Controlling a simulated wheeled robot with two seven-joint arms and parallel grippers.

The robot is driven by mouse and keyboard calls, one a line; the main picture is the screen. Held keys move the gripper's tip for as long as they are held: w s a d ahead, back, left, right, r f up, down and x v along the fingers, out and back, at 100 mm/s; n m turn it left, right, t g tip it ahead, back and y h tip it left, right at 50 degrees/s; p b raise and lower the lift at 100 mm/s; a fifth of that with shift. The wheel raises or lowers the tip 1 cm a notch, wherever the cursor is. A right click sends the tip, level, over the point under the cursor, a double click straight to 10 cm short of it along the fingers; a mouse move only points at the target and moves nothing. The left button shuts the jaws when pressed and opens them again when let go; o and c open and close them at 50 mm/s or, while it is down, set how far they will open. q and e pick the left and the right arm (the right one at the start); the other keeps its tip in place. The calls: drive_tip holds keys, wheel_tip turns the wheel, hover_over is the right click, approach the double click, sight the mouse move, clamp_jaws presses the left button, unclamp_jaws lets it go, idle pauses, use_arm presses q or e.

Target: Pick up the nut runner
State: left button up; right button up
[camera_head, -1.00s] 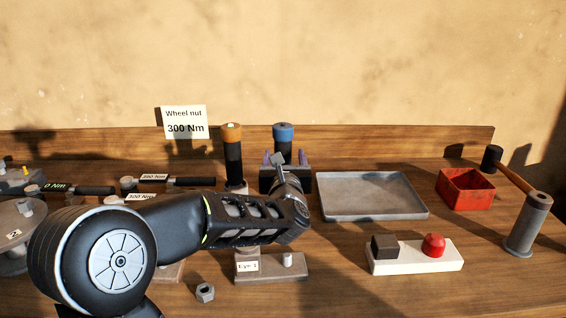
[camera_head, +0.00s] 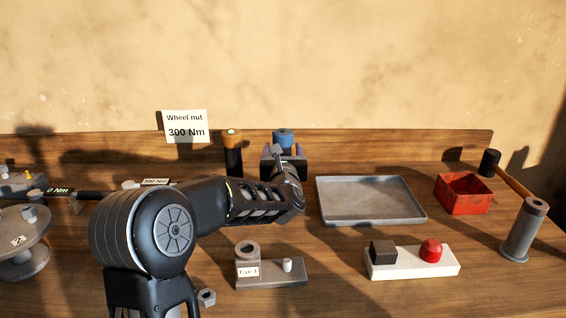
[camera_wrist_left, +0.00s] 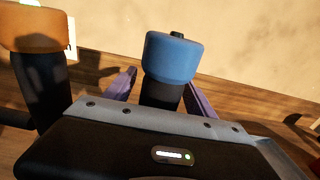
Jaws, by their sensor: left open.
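Two upright black tools stand near the back board; I cannot tell from the pictures which is named the nut runner. One has a blue cap (camera_head: 283,137), the other an orange cap (camera_head: 232,138). My left gripper (camera_head: 283,149) is open at the blue-capped tool, its purple fingers on either side. In the left wrist view the blue cap (camera_wrist_left: 172,57) rises between the fingers, with the dark shaft below it; contact does not show. The orange-capped tool (camera_wrist_left: 38,90) stands left of the gripper there. The gripper body hides the blue-capped tool's lower part. My right gripper is out of view.
A grey tray (camera_head: 370,216) and a red bin (camera_head: 463,193) lie to the right. A "Wheel nut 300 Nm" sign (camera_head: 186,126) is behind.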

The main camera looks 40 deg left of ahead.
use_arm(q)
drive_tip(key=shift+w, duration=0.1)
drive_tip(key=shift+c, duration=0.3)
clamp_jaws()
idle(0.8)
drive_tip(key=shift+r, duration=0.15)
idle(0.3)
